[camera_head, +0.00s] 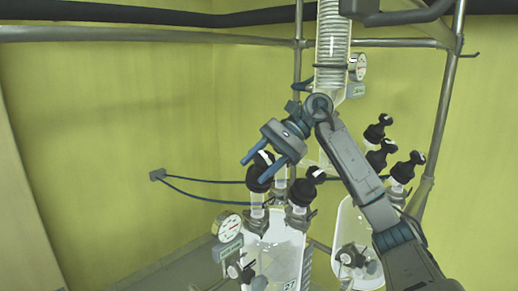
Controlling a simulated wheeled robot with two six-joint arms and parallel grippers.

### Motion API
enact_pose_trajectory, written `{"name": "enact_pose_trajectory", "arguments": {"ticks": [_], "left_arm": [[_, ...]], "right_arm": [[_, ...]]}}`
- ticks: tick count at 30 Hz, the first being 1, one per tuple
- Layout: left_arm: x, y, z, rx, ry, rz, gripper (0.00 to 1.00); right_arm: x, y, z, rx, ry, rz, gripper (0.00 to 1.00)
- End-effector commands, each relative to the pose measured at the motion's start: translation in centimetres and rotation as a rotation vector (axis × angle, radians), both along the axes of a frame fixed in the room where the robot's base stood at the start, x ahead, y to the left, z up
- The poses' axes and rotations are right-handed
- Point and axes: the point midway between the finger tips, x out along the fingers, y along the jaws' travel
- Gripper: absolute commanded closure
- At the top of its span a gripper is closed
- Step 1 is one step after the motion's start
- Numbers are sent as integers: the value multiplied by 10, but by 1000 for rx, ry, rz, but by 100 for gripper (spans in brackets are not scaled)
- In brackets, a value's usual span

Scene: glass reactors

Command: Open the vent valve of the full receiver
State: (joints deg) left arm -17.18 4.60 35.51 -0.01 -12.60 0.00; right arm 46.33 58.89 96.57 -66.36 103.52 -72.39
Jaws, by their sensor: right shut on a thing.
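Two glass receivers stand low in the view: the left receiver (277,244), with a tag reading about 27, and the right receiver (349,225). I cannot tell for certain which is full. On top of the left receiver are a black-capped valve (259,178) and a second black-capped valve (301,189) to its right. My right gripper (258,166) reaches in from the lower right, its two blue-grey fingers around the top of the first valve's black knob and shut on it. The fingers partly hide the knob. My left gripper is out of view.
A pressure gauge (229,222) sits left of the left receiver. A coiled condenser (332,55) with another gauge (358,67) rises above. Several black-capped valves (405,167) top the right receiver. Metal frame poles (445,110) stand around the glassware. Blue hoses (205,181) run to the left wall.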

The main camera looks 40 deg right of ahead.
Motion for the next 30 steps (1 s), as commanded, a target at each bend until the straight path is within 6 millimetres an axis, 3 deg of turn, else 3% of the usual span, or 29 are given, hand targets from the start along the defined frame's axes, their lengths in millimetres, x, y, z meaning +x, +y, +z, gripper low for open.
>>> {"name": "enact_pose_trajectory", "arguments": {"ticks": [9, 26, 27, 30], "left_arm": [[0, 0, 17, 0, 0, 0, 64], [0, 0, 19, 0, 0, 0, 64], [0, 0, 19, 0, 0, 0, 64], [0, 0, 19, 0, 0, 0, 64]], "right_arm": [[-2, 0, -2, -63, 31, 111, 78], [-2, 0, -5, -77, 39, 135, 78], [-2, 0, -5, -77, 40, 136, 49], [-2, -1, -5, -77, 38, 134, 33]]}}
